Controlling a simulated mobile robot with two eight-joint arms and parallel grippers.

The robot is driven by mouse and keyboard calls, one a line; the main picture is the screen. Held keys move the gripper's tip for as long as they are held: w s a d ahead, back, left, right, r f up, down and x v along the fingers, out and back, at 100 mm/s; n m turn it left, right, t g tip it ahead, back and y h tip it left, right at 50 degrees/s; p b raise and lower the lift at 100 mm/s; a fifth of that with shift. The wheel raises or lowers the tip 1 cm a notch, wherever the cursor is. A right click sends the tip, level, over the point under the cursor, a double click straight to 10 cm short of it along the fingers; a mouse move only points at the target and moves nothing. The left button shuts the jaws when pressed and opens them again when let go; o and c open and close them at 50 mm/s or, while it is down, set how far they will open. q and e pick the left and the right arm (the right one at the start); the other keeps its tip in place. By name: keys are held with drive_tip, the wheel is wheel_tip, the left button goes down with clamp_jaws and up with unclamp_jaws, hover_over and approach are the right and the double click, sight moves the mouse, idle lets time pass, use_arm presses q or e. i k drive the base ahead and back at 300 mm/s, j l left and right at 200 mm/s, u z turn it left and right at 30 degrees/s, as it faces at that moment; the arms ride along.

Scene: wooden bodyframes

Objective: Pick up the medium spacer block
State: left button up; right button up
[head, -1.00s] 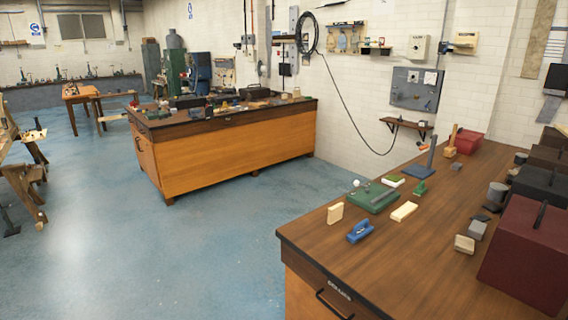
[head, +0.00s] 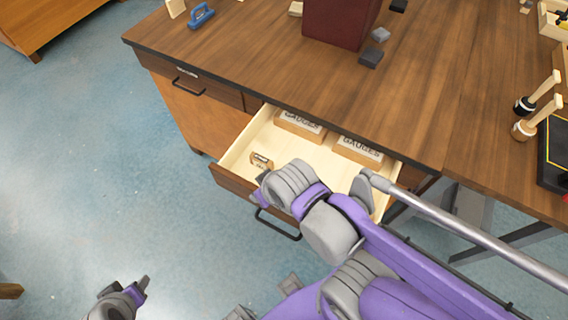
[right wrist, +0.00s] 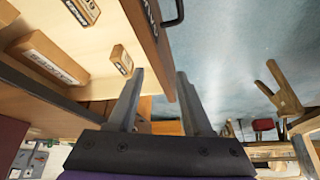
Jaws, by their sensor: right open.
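A small wooden block (head: 261,161) with a label lies in the open drawer (head: 236,152), near its front left. I cannot read its label, so I cannot tell whether it is the medium spacer block. The block also shows in the right wrist view (right wrist: 121,60), just beyond the left fingertip. My right gripper (head: 259,193) is at the drawer's front. In the right wrist view its fingers (right wrist: 161,72) are apart, with the drawer front showing between them and no block in them. My left gripper (head: 140,288) is low at the left, away from the drawer; its opening is unclear.
A dark red box (head: 338,22) stands on the benchtop (head: 250,65).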

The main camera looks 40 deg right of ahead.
sight(261, 162)
drive_tip(key=k+l, duration=1)
drive_tip(key=k, duration=0.15)
drive_tip(key=i+j, duration=0.15)
drive_tip(key=i, duration=0.2)
drive_tip(key=i+j, duration=0.2)
drive_tip(key=i, duration=0.1)
